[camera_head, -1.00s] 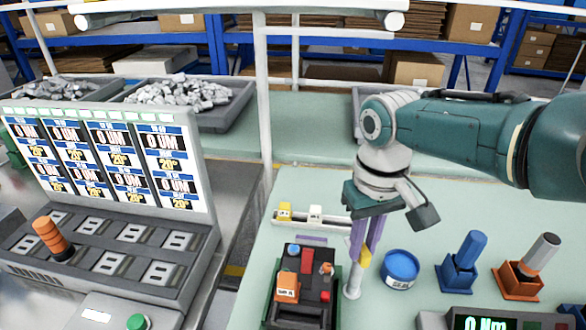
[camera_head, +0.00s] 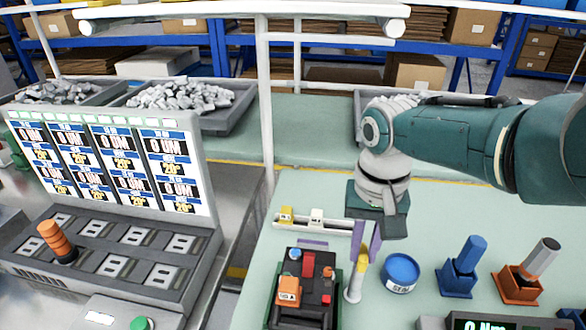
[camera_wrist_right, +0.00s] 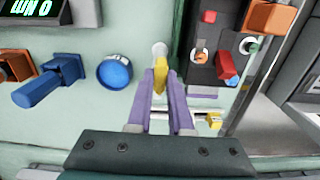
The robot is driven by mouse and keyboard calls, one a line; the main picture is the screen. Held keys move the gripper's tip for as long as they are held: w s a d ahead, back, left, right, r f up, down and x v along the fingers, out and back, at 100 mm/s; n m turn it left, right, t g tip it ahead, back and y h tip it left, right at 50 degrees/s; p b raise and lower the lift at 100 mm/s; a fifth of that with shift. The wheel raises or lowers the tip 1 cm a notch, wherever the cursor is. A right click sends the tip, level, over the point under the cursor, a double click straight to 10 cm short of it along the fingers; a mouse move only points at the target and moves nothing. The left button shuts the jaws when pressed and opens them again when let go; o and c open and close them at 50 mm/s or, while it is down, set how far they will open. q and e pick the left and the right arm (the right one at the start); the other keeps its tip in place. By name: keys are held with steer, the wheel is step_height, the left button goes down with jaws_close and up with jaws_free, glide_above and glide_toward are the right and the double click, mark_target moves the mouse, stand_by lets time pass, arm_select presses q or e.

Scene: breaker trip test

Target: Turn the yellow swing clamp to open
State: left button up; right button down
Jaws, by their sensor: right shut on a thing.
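The yellow swing clamp (camera_head: 363,263) sits at the top of a short white post (camera_head: 353,292), right of the dark breaker fixture (camera_head: 330,305). My right gripper (camera_head: 362,252) reaches down from above, its purple fingers around the clamp. In the right wrist view the yellow clamp (camera_wrist_right: 160,78) lies between the two purple fingertips (camera_wrist_right: 161,84), with the round white post top (camera_wrist_right: 159,49) just beyond. The fingers are shut on the clamp and partly hide it. My left gripper is not in view.
A blue round tub (camera_head: 401,271) stands close right of the post. Blue (camera_head: 461,270) and orange (camera_head: 522,283) holders stand further right. A white rail (camera_head: 300,224) with small blocks lies behind the fixture. A screen panel (camera_head: 110,160) stands at left. The green table behind is mostly clear.

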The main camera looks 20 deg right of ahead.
mark_target(363, 251)
steer(key=c, duration=0.8)
jaws_free()
step_height(363, 251, up, 8)
steer(key=p, duration=0.5)
steer(key=shift+r+p, duration=0.25)
steer(key=shift+p, duration=0.15)
steer(key=shift+r, duration=0.75)
